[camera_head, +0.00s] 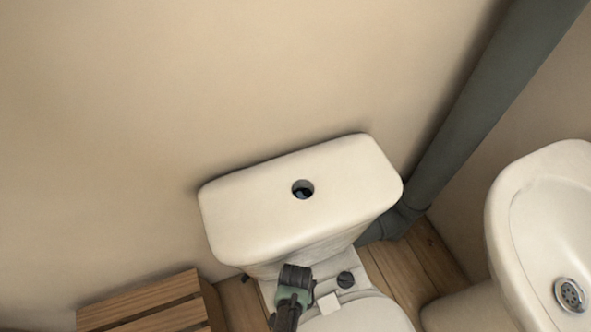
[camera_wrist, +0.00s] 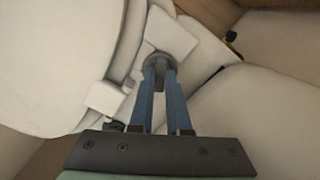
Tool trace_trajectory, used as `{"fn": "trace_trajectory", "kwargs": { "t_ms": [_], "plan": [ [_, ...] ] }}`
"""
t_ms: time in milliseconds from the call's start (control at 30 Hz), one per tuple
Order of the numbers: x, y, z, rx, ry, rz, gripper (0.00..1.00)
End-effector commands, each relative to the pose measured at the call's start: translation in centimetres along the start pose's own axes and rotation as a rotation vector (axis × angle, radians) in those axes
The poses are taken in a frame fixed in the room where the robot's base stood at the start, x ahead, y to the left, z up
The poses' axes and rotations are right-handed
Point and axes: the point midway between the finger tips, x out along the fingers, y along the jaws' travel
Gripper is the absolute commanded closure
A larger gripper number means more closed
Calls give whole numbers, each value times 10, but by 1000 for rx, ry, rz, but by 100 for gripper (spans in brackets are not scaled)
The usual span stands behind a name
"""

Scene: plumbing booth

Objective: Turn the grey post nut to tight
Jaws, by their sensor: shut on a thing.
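The grey post nut (camera_wrist: 153,60) shows as a small round grey piece at the back of the toilet, beside a white hinge block. My gripper (camera_wrist: 160,70) has its two blue-grey fingers closed around it in the wrist view, and the fingertips hide part of it. In the head view my gripper (camera_head: 292,297) is over the left part of the ledge behind the seat, and the nut there is hidden under it. How tight the nut is cannot be told.
A wooden slatted piece (camera_head: 150,305) is at left, a grey pipe (camera_head: 470,110) and washbasin (camera_head: 515,230) at right.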

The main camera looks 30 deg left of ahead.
Motion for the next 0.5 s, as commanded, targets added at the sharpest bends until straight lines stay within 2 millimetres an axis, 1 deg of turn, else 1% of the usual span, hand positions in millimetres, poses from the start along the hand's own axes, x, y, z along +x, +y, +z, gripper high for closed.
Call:
{"fn": "trace_trajectory", "kwargs": {
  "t_ms": [467, 500],
  "plan": [
    [2, 2, 2, 16, -4, 3, 100],
    [2, 2, 2, 16, -4, 3, 81]
  ]
}}
